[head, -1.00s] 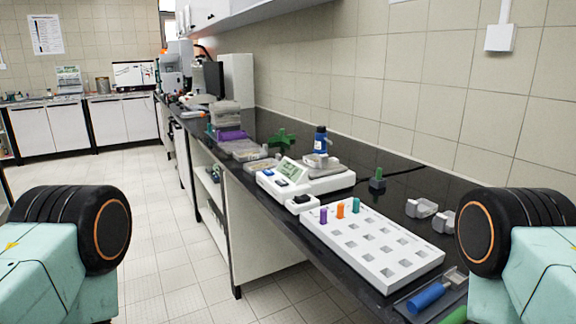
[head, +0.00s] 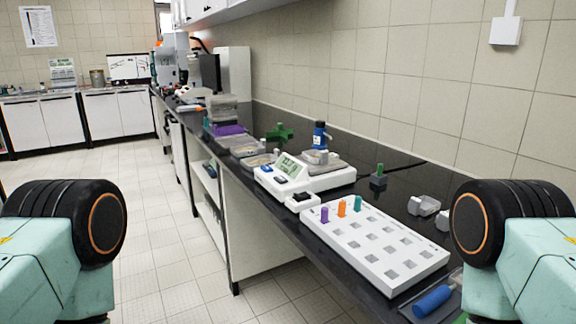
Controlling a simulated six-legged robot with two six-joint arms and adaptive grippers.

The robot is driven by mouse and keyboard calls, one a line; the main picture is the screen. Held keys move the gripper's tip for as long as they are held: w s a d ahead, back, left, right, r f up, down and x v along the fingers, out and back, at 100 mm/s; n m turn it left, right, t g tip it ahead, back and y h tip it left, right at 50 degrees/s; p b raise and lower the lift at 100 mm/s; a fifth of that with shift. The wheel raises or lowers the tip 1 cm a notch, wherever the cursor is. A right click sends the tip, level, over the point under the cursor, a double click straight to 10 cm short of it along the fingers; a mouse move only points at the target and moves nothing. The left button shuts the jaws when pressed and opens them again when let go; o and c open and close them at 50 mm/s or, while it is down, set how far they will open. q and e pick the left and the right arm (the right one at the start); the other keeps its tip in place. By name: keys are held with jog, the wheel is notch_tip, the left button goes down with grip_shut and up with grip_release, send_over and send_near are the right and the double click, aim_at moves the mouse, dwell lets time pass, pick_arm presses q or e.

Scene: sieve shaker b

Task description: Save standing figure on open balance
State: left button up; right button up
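A white balance (head: 318,183) stands on the dark bench right of the middle. Its tilted display (head: 291,168) is lit pale green with dark figures, too small to read surely. Blue keys (head: 268,168) sit beside the display on its front panel. A clear dish (head: 321,158) rests on the weighing area, and no cover shows over it. A small white box with a black top (head: 302,202) stands just in front of the balance. Neither gripper shows. Only parts of my two arms are at the lower left and right edges.
A white rack (head: 392,268) with purple, orange and teal pegs lies nearer on the bench. A blue-capped bottle (head: 319,135) and green cross-shaped piece (head: 279,134) stand behind. A blue-handled tool (head: 432,301) lies near the front edge. The floor at left is clear.

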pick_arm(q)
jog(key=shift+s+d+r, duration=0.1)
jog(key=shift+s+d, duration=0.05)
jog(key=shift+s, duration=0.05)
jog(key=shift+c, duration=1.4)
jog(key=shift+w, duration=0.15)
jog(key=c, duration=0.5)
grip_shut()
